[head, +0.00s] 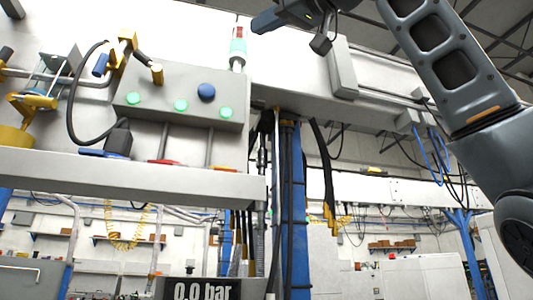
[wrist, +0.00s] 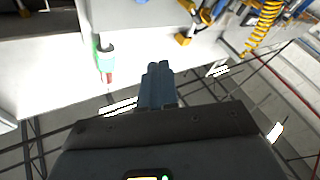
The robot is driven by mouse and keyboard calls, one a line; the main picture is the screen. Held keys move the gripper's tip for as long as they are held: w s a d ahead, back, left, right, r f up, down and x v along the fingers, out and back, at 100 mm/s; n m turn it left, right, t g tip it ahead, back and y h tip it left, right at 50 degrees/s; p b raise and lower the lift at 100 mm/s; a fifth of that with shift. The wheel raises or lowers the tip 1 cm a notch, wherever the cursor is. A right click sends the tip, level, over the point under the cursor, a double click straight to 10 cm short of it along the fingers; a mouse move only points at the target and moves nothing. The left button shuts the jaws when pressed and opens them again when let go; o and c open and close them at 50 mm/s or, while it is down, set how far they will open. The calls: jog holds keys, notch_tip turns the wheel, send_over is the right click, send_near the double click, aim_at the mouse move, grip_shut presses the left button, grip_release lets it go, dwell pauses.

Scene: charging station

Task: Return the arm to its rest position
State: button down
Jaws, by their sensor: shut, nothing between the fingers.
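My gripper (head: 262,24) is at the top edge of the head view, raised high, with my arm coming in from the right and partly cut off by the frame. In the wrist view my gripper (wrist: 157,68) shows its two blue-grey fingers together, with nothing between them. It is near the small white, green and red signal light (head: 238,48) and appears apart from it. The light also shows in the wrist view (wrist: 105,62), left of the fingers.
A grey control box (head: 150,110) with green buttons and a blue knob (head: 206,92) stands on a white ledge (head: 130,175) at left. A black cable (head: 72,100) loops beside it. A blue post (head: 298,200) stands mid-view. Yellow fittings (head: 125,42) are at upper left.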

jog(key=w+d+f+m+t+h, duration=0.1)
jog(key=w+d+f+m, duration=0.15)
jog(key=w+f, duration=0.55)
jog(key=w+d+f+m+t+h, duration=0.1)
jog(key=w+d+f+m+t, duration=0.2)
jog(key=f, duration=0.8)
jog(key=w+d+f+m, duration=0.2)
jog(key=w+f, duration=0.5)
jog(key=f, duration=0.3)
jog(key=s+d+f+m+t+h, duration=0.1)
jog(key=d+f+m+h, duration=0.25)
jog(key=f, duration=1.25)
jog(key=s+d+f+m+t+h, duration=0.1)
jog(key=d+f+m+h, duration=0.2)
jog(key=f, duration=1.4)
jog(key=s+d+f+m+g+h, duration=0.1)
jog(key=s+d+f+m+h, duration=0.15)
jog(key=s+f, duration=0.95)
jog(key=s+d+f+m+h, duration=0.15)
jog(key=s+f+h, duration=0.25)
jog(key=s+f, duration=0.75)
jog(key=s+d+n+g, duration=0.1)
jog(key=s+d, duration=0.1)
jog(key=s, duration=1.2)
jog(key=s+d+f+n+g+h, duration=0.1)
jog(key=s+g, duration=0.1)
jog(key=s, duration=1.2)
jog(key=shift+d+n, duration=0.3)
jog(key=shift+d, duration=0.1)
